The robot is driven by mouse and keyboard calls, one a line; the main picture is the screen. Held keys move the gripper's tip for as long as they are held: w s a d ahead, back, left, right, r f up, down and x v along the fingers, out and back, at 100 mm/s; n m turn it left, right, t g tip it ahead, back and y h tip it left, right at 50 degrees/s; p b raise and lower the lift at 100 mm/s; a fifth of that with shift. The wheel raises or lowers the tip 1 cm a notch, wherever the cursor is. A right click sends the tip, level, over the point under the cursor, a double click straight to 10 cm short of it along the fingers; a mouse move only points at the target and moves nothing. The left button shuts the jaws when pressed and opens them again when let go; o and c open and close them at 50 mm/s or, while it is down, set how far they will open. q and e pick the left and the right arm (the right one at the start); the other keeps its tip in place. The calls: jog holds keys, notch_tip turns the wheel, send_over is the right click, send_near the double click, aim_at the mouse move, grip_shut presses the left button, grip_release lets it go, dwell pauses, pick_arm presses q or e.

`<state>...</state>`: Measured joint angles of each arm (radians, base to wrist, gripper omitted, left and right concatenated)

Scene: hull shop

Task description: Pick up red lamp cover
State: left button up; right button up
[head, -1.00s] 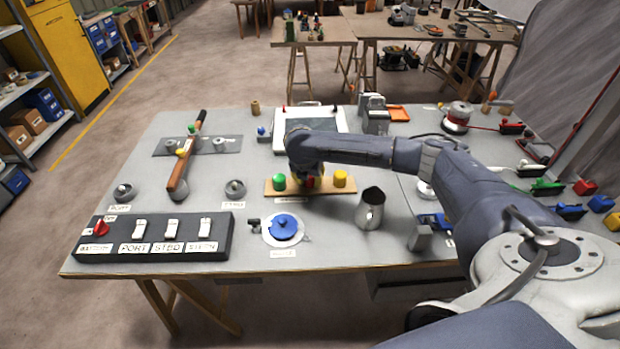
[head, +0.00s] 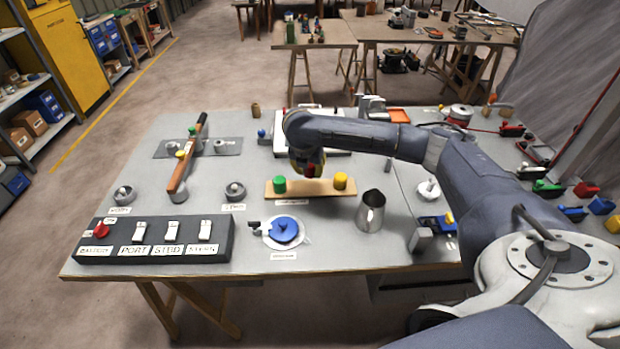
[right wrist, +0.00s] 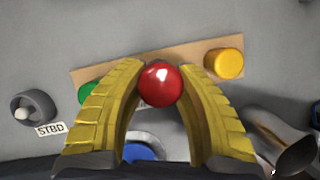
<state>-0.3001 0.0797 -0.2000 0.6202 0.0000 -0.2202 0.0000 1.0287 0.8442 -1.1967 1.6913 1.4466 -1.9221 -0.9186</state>
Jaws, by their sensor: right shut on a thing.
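The red lamp cover (head: 311,171) is held in my right gripper (head: 308,168), above the wooden strip (head: 311,189) on the bench. In the right wrist view, the red cover (right wrist: 161,85) sits between the two yellow fingertips of my right gripper (right wrist: 160,88), which touch its sides. The green cover (head: 279,185) stands on the left of the strip and the yellow cover (head: 340,181) on its right. The strip's middle is bare in the head view. My left gripper is not in view.
A steel jug (head: 371,211) stands right of the strip. A blue-lidded round fitting (head: 284,229) lies in front. A switch panel (head: 152,239) fills the front left. Bare bench lies between.

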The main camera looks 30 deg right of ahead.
notch_tip(320, 180, up, 14)
jog(key=shift+r, duration=0.15)
jog(key=shift+w, duration=0.1)
dwell(1.3)
